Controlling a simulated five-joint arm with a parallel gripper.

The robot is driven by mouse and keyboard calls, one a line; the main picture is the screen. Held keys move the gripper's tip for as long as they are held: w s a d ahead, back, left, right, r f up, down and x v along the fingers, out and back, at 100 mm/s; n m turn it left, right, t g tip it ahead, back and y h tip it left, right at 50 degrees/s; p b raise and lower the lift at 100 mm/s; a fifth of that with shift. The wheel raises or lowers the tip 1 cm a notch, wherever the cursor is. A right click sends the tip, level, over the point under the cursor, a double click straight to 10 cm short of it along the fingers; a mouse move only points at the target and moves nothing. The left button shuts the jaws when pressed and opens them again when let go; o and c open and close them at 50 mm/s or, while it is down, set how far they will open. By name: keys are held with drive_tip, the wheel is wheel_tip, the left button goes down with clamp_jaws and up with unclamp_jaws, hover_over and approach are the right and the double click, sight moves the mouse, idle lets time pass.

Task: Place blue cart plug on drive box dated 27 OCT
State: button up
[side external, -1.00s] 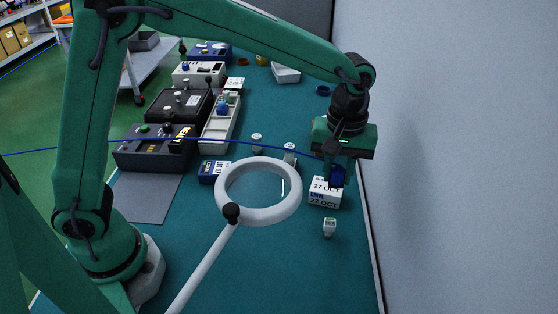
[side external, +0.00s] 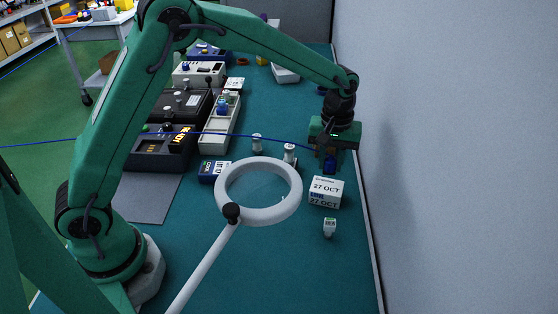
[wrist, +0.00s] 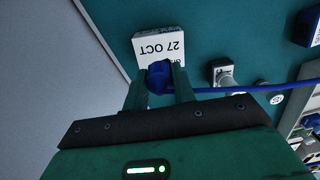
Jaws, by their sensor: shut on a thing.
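The white drive box dated 27 OCT (side external: 325,192) stands on the teal bench near its right edge. The box (wrist: 153,46) also shows in the wrist view, its label upside down. My gripper (side external: 328,168) is beyond the box in the side view, its fingers pointing down. In the wrist view my gripper (wrist: 160,82) is shut on the blue plug (wrist: 158,74), which overlaps the near edge of the box in the picture. I cannot tell whether plug and box touch. The blue cable (wrist: 240,89) runs from the plug to the right.
A white ring on a stalk (side external: 228,207) stands left of the box. Small pegs (side external: 289,153) and a tagged one (side external: 329,227) stand nearby. A blue-and-white box (side external: 214,171) is farther left. A grey wall (side external: 450,150) rises along the right.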

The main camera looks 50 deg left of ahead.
sight(329, 173)
drive_tip(key=shift+f, duration=0.1)
drive_tip(key=shift+f, duration=1.9)
drive_tip(key=shift+f, duration=0.1)
drive_tip(key=o, duration=1)
wheel_tip(329, 173, up, 12)
drive_tip(key=shift+r, duration=0.1)
drive_tip(key=shift+r, duration=0.1)
